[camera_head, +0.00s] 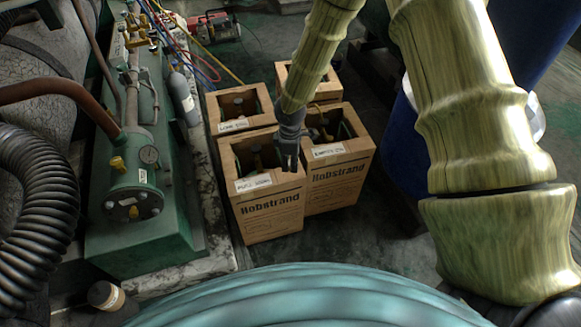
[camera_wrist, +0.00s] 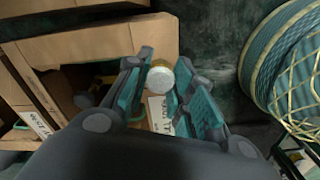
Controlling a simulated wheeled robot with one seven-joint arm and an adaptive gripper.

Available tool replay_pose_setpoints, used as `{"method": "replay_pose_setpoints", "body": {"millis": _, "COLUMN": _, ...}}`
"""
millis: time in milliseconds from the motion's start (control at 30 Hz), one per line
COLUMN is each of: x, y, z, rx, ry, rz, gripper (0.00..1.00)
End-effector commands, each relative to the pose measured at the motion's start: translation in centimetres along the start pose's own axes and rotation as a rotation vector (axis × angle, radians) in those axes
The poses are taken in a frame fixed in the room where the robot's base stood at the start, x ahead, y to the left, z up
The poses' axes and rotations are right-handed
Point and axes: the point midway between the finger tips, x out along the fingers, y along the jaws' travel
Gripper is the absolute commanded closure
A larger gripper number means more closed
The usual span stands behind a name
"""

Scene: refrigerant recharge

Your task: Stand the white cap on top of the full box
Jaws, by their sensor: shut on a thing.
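The white cap (camera_wrist: 161,80), round and pale, sits between the fingers of my gripper (camera_wrist: 162,88) in the wrist view. In the head view my gripper (camera_head: 288,163) points down over the right part of the full box (camera_head: 268,208), a brown open-topped carton with a label reading "FULL". The cap is not clearly visible there. The full box is the front left one of the group, and dark, partly hidden contents show inside it. Whether the cap touches the box cannot be told.
The box labelled "EMPTY" (camera_head: 342,178) stands right of the full box. The "LOW" box (camera_head: 240,108) and another carton (camera_head: 310,78) stand behind. Green machinery (camera_head: 145,215) is at left, with a small jar (camera_head: 105,295) in front. A blue drum (camera_head: 402,150) stands at right.

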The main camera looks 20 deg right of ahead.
Motion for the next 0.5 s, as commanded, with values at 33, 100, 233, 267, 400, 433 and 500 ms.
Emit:
{"method": "replay_pose_setpoints", "body": {"millis": 33, "x": 0.0, "y": 0.3, "z": 0.0, "rx": 0.001, "ry": 0.001, "rz": 0.0, "gripper": 0.99}}
{"method": "replay_pose_setpoints", "body": {"millis": 100, "x": 0.1, "y": 0.5, "z": 0.1, "rx": 0.001, "ry": 0.0, "rz": -0.001, "gripper": 0.99}}
{"method": "replay_pose_setpoints", "body": {"millis": 233, "x": 0.9, "y": 0.5, "z": 0.1, "rx": 0.0, "ry": -0.002, "rz": -0.002, "gripper": 0.99}}
{"method": "replay_pose_setpoints", "body": {"millis": 267, "x": 1.2, "y": 0.5, "z": 0.1, "rx": 0.0, "ry": -0.002, "rz": -0.002, "gripper": 0.99}}
{"method": "replay_pose_setpoints", "body": {"millis": 400, "x": 3.0, "y": 0.5, "z": 0.1, "rx": -0.001, "ry": -0.001, "rz": -0.002, "gripper": 0.99}}
{"method": "replay_pose_setpoints", "body": {"millis": 433, "x": 3.3, "y": 0.5, "z": 0.1, "rx": 0.0, "ry": -0.001, "rz": -0.002, "gripper": 0.99}}
{"method": "replay_pose_setpoints", "body": {"millis": 500, "x": 3.6, "y": 0.5, "z": 0.1, "rx": 0.0, "ry": -0.001, "rz": -0.001, "gripper": 0.99}}
